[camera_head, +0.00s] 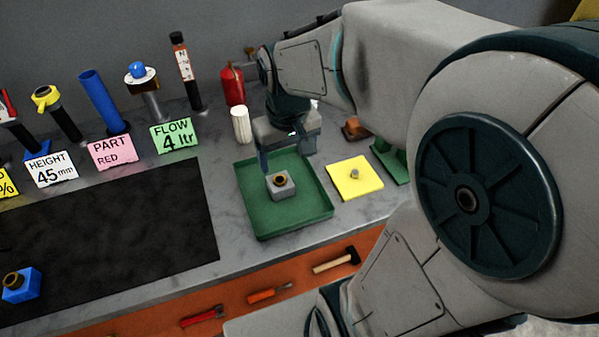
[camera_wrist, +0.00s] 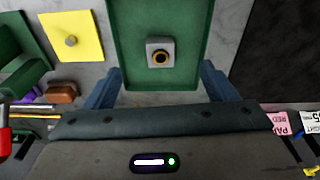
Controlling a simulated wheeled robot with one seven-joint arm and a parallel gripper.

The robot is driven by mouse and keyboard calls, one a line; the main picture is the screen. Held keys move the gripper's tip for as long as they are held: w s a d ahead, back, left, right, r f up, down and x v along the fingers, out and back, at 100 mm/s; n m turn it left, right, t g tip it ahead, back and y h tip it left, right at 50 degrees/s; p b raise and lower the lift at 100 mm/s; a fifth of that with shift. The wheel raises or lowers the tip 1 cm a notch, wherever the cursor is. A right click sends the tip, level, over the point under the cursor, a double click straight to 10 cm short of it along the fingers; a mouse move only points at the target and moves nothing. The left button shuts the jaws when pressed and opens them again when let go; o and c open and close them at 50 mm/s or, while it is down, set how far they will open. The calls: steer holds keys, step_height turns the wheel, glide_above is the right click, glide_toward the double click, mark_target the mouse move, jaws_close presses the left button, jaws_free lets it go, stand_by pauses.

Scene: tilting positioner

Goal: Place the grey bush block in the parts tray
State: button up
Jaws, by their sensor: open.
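The grey bush block (camera_head: 281,186) is a small grey cube with a brass-coloured ring around a dark hole on top. It sits upright inside the green parts tray (camera_head: 316,215), on the tray floor. In the wrist view the block (camera_wrist: 160,53) shows in the tray (camera_wrist: 124,57), ahead of the fingers. My gripper (camera_head: 287,152) is above the back part of the tray. Its two blue fingers are spread wide in the wrist view (camera_wrist: 161,88), with nothing between them and the block apart from them.
A yellow plate (camera_head: 365,183) with a small knob lies right of the tray. A white cylinder (camera_head: 240,125) and a red extinguisher-like bottle (camera_head: 233,86) stand behind it. A blue block (camera_head: 20,286) sits on the black mat (camera_head: 120,240) at left. Label cards line the back.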

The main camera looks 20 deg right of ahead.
steer(key=s+r+t, duration=0.1)
steer(key=s, duration=0.7)
steer(key=shift+s+m+t, duration=0.2)
steer(key=shift+m+t, duration=0.1)
steer(key=shift+m, duration=0.1)
stand_by(0.5)
